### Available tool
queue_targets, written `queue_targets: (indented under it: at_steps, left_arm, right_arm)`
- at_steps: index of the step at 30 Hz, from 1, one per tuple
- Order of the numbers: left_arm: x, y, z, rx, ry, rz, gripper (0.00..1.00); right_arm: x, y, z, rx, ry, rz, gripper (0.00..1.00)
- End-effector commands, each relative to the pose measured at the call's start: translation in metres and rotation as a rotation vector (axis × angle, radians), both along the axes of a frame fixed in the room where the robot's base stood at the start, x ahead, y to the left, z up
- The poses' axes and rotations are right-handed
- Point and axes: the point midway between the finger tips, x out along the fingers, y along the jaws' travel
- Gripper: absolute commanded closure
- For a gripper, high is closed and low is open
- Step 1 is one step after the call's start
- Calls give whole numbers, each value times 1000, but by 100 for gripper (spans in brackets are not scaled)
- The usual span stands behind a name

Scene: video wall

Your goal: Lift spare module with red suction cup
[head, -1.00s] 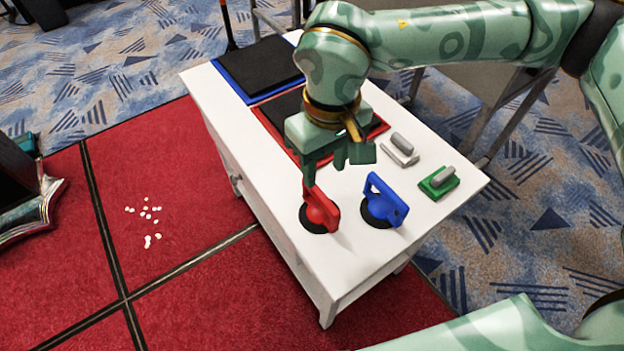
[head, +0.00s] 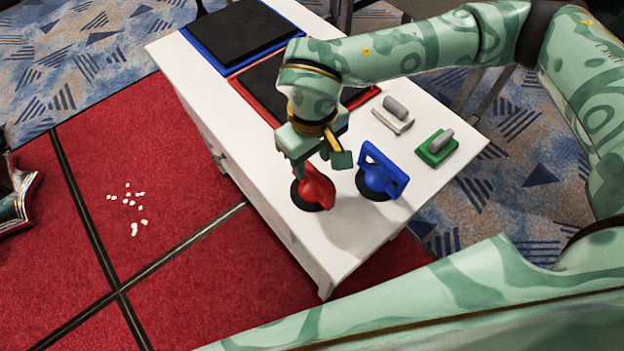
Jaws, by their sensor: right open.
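The red suction cup (head: 316,188) stands upright on its black disc near the front of the white cabinet top (head: 350,233). My right gripper (head: 321,166) is open, pointing down, with its fingers at the red cup's handle, one to each side in the picture. I cannot tell whether they touch it. Two black panels lie flat at the back: one on a blue-edged mat (head: 240,32), one on a red-edged mat (head: 272,90) partly hidden by my right arm. I cannot tell which panel is the spare module. My left gripper is not in view.
A blue suction cup (head: 383,170) stands close to the right of the red one. A grey-white handled block (head: 393,117) and a green handled block (head: 437,148) lie farther right. Small white pieces (head: 128,200) lie on the red carpet. My own arm link crosses the lower right.

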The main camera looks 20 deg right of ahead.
Motion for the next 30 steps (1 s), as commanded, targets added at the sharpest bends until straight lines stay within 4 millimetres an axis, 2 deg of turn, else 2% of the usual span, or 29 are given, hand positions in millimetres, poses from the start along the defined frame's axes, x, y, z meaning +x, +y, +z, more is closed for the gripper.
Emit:
queue_targets:
  at_steps: [1,3,7,30]
  left_arm:
    - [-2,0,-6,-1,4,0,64]
    - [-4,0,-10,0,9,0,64]
    - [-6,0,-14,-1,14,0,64]
    - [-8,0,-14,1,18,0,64]
  right_arm:
    - [-3,1,-13,0,9,1,57]
    - [-6,1,-26,0,9,1,57]
    - [-5,1,-41,0,5,-1,57]
    - [-5,1,-47,-1,2,0,57]
